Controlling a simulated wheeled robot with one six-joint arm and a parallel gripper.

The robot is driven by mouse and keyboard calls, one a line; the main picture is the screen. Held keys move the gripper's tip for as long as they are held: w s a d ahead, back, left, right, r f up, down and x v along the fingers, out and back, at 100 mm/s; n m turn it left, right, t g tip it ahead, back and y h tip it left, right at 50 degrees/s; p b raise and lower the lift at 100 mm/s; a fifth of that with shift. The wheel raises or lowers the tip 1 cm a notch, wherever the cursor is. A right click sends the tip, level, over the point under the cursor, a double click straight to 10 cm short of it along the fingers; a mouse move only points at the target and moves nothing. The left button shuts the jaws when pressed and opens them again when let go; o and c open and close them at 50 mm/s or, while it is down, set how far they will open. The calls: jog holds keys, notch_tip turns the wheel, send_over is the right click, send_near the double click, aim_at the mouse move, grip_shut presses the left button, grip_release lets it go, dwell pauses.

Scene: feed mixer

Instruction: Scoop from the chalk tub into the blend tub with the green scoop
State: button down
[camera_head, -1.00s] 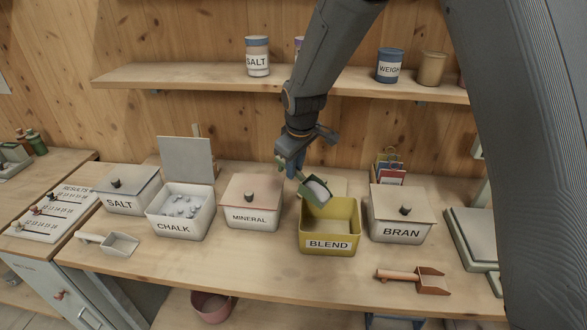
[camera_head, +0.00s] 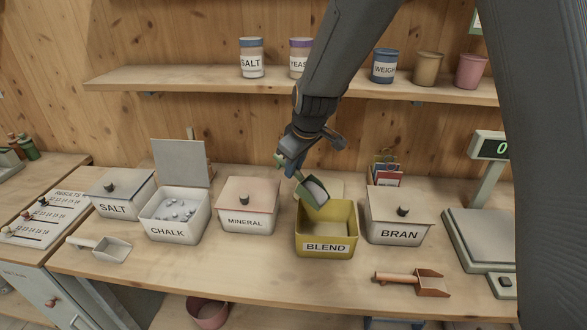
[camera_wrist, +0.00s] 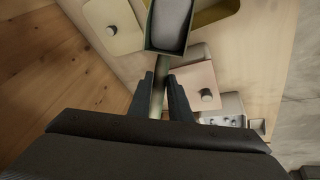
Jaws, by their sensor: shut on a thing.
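My gripper (camera_head: 291,166) is shut on the handle of the green scoop (camera_head: 313,191). The scoop is tilted with its mouth down to the right, over the yellow blend tub (camera_head: 326,247). Pale material shows in the scoop's pan in both the head view and the wrist view (camera_wrist: 170,24). The blend tub is open; no heap is clear inside it. The white chalk tub (camera_head: 168,232) stands open at the left with its lid raised behind it and whitish lumps inside. The gripper's fingers (camera_wrist: 160,92) flank the handle in the wrist view.
The lidded mineral tub (camera_head: 244,222) stands between chalk and blend. The lidded bran tub (camera_head: 396,233) is right of blend, the salt tub (camera_head: 113,209) far left. A white scoop (camera_head: 108,248) and a brown scoop (camera_head: 414,281) lie in front. A scale (camera_head: 478,240) stands right.

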jog(key=shift+s+d+r+t+y+b, duration=0.3)
jog(key=shift+s+d+r+y+b, duration=0.25)
jog(key=shift+b, duration=2.55)
jog(key=shift+s+d+r+t+y+b, duration=0.3)
jog(key=shift+d+b, duration=0.4)
jog(key=shift+b, duration=2.35)
jog(key=shift+s+d+r+t+y+b, duration=0.25)
jog(key=shift+d+y+b, duration=0.1)
jog(key=shift+b, duration=1.8)
jog(key=shift+s+d+r+t+y+b, duration=0.1)
jog(key=shift+d+r+t+y+b, duration=0.2)
jog(key=shift+b, duration=1.8)
